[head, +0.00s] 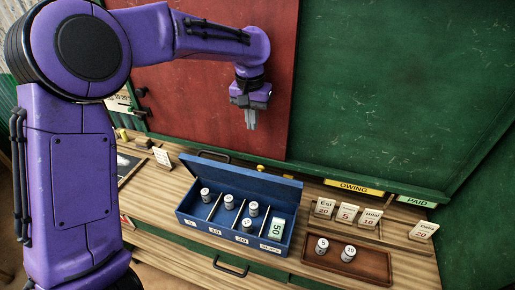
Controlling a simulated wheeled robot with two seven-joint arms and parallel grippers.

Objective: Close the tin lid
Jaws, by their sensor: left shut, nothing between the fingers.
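The blue tin (229,237) stands on the wooden counter in the middle of the view. Its lid (240,176) is open and stands up along the tin's back edge. Inside are compartments with dividers, several pale cylinders and a light green block marked 50 (277,228). My left gripper (251,126) is shut and empty, fingers pointing down. It hangs in the picture above the lid, in front of the red panel, apart from the tin. My right gripper is not in view.
A brown tray (376,276) with two cylinders sits right of the tin. Name cards (347,213) stand behind it under the OWING sign (354,188). A card (161,156) stands at left. The red panel (190,105) and green board (400,90) rise behind the counter.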

